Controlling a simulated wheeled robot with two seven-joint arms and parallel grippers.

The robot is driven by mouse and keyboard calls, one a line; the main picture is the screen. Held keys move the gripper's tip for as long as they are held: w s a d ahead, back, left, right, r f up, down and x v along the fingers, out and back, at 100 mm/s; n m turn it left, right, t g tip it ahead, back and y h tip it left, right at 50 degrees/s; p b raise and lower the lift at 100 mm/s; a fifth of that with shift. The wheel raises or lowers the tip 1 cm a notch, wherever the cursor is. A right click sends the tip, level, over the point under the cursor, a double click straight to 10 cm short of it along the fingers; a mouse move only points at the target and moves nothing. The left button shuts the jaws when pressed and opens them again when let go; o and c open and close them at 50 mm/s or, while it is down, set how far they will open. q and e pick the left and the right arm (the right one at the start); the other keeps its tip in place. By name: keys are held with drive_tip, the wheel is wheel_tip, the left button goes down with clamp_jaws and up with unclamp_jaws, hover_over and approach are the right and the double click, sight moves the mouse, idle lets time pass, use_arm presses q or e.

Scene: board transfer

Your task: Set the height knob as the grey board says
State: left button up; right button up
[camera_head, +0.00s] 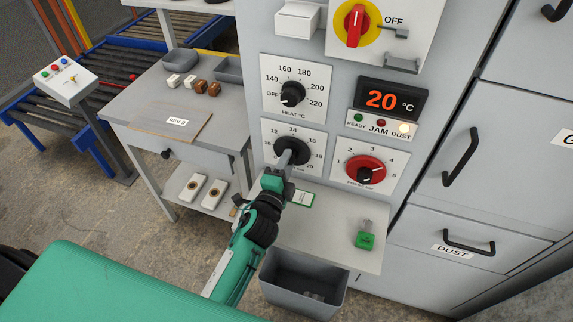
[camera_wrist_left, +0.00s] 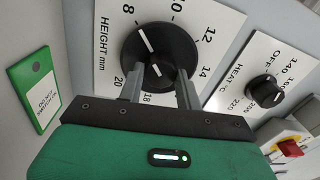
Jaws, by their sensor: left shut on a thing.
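The black height knob (camera_head: 291,149) sits on a white dial plate on the grey machine front. It also shows in the left wrist view (camera_wrist_left: 149,48), with its white line pointing up-left, close to the 8. My left gripper (camera_head: 285,160) is shut on this knob, with one finger on each side of it (camera_wrist_left: 160,88). A brownish-grey board (camera_head: 165,133) lies on the side table and bears a white label (camera_head: 177,122), too small to read surely. I see no other board. My right gripper is not in view.
The heat knob (camera_head: 291,93) is just above, and a red knob (camera_head: 364,170) is to the right. The display (camera_head: 391,99) reads 20 °C. A grey bin (camera_head: 303,282) stands underneath.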

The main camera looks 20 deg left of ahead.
use_arm(q)
drive_tip(key=shift+n, duration=0.4)
drive_tip(key=o, duration=1)
